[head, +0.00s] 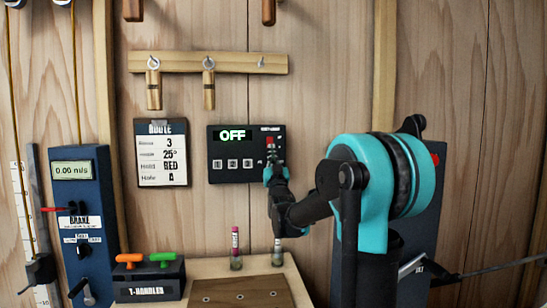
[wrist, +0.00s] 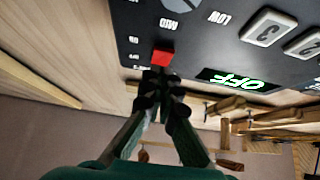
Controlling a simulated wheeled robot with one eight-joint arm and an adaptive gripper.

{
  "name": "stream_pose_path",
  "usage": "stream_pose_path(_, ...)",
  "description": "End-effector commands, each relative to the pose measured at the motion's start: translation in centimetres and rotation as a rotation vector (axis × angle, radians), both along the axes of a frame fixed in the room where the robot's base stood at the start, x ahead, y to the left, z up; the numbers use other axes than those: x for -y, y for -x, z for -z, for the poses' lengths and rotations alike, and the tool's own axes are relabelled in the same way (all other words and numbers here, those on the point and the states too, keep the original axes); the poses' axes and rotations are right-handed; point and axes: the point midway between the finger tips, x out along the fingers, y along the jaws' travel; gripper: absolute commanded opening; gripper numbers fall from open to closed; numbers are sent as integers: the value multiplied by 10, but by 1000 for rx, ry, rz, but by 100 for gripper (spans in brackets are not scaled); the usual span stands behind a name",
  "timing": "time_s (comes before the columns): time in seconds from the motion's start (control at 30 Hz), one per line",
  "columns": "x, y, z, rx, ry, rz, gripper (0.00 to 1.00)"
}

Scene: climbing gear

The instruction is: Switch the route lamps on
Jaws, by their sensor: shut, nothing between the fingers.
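A black control panel (head: 216,172) is fixed to the wooden wall; its lit display (head: 233,135) reads OFF in green. A red switch or knob (head: 269,142) sits at its upper right. In the wrist view the panel (wrist: 205,45) appears upside down, with the red piece (wrist: 162,57) just beyond my fingertips and the OFF display (wrist: 246,82) to the right. My gripper (wrist: 161,76) is shut and empty, its tips close to the red piece; I cannot tell whether they touch. In the head view my gripper (head: 273,161) covers the panel's lower right part.
A route card (head: 162,155) hangs left of the panel, below a wooden peg rail (head: 225,62). A box of T-handles (head: 150,284) stands lower left beside a wooden board (head: 240,293). A brake unit (head: 82,225) is at far left.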

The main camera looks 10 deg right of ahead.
Motion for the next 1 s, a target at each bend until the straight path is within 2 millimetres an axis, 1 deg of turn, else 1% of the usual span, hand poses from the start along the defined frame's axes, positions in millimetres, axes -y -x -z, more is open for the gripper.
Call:
stream_pose_path(0.03, 0, -5, 1, 0, 0, 0, 0)
stream_pose_path(0.2, 0, -14, 2, 0, 0, 0, 0)
stream_pose_path(0.6, 0, -16, 3, 0, 0, 0, 0)
stream_pose_path(0.77, 0, -26, 7, 0, 0, 0, 0)
stream_pose_path(1.0, 0, -24, 6, 0, 0, 0, 0)
